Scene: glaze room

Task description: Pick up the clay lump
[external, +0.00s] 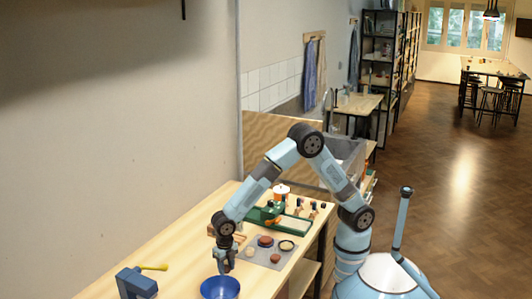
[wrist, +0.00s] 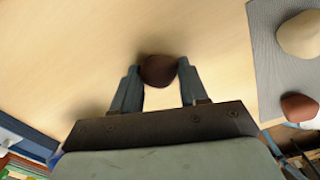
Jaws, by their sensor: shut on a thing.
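My gripper (wrist: 160,78) is shut on a brown clay lump (wrist: 159,70), which sits between the two fingertips in the wrist view. In the external view my gripper (external: 227,270) points down over the light wooden table, just behind the blue bowl (external: 220,288) and left of the grey mat. The held lump cannot be made out there. The wrist view shows bare table beneath the lump; I cannot tell how high it is above the wood.
The grey mat (wrist: 268,75) carries a cream lump (wrist: 300,35) and a reddish-brown lump (wrist: 299,107). A blue block-shaped object (external: 136,283) stands at front left. The wall bounds the table's left side.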

